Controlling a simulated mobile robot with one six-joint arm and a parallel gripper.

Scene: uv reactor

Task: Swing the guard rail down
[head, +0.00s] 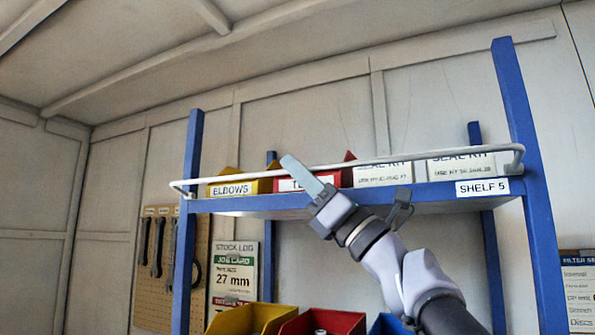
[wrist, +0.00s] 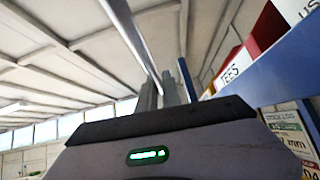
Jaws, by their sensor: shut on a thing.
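The guard rail (head: 415,158) is a thin white bar with bent ends, running across the front of the blue shelf (head: 430,192) labelled SHELF 5. It sits a little above the shelf's front edge, across the faces of the bins and boxes. My gripper (head: 303,172) reaches up from the lower right and is shut on the rail near its middle. In the wrist view the rail (wrist: 133,42) runs from the top down to my gripper's grey fingers (wrist: 163,92). The exact contact is partly hidden by the fingers.
A yellow ELBOWS bin (head: 228,188), a red TEES bin (head: 345,176) and white seal kit boxes (head: 383,175) stand behind the rail. Blue posts (head: 518,110) flank the shelf. More bins (head: 325,321) stand below. A pegboard with tools (head: 165,270) is at left.

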